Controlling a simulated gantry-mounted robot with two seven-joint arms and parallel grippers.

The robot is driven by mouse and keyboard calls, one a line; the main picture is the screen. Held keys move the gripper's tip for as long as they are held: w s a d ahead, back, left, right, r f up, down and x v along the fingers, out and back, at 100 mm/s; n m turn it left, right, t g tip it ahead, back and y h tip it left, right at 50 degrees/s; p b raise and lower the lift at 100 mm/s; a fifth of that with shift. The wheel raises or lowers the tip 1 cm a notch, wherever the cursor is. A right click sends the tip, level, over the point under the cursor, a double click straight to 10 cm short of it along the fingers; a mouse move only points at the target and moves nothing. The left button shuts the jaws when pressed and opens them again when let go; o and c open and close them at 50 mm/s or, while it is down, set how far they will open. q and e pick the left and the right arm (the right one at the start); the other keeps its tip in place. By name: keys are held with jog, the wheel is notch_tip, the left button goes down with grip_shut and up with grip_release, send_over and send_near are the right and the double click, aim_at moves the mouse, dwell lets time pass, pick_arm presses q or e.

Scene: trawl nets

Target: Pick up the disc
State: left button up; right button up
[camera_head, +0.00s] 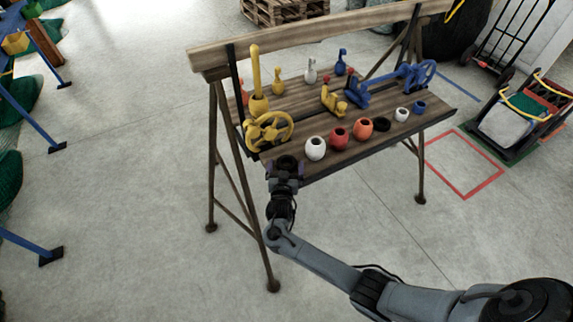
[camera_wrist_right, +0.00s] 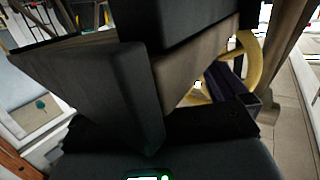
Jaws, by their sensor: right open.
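Several round things could be the disc, and I cannot tell which it is. A yellow spoked wheel (camera_head: 289,130) stands at the front left corner of the wooden bench. A blue wheel (camera_head: 427,72) is at the bench's right end. A small black round piece (camera_head: 381,124) lies near the front edge. My right gripper (camera_head: 285,168) is open at the bench's front left edge, just below the yellow wheel. In the right wrist view, its dark fingers fill the middle, and a yellow curved rim (camera_wrist_right: 252,62) shows at the right. My left gripper is not in view.
The bench (camera_head: 345,152) also carries a white pot (camera_head: 315,149), a red pot (camera_head: 340,138), an orange pot (camera_head: 363,128), and several yellow and blue pieces. A tall yellow post (camera_head: 255,70) rises behind the wheel. A hand cart (camera_head: 510,125) stands right.

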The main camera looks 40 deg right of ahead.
aim_at(288, 157)
jog(key=c, duration=1.1)
jog(key=shift+o, duration=0.2)
jog(key=shift+r, duration=0.2)
jog(key=shift+r+p, duration=0.85)
jog(key=shift+p, duration=0.1)
jog(key=r+p, duration=0.3)
jog(key=shift+s+d+r+p, duration=0.2)
jog(key=shift+s+d+p, duration=0.05)
jog(key=shift+d+p, duration=0.15)
jog(key=s+d+r+p, duration=0.5)
jog(key=s+d+p, duration=0.1)
jog(key=d+p, duration=0.2)
jog(key=shift+s+d+r+p, duration=0.2)
jog(key=shift+s+r+p, duration=0.15)
jog(key=shift+p, duration=0.55)
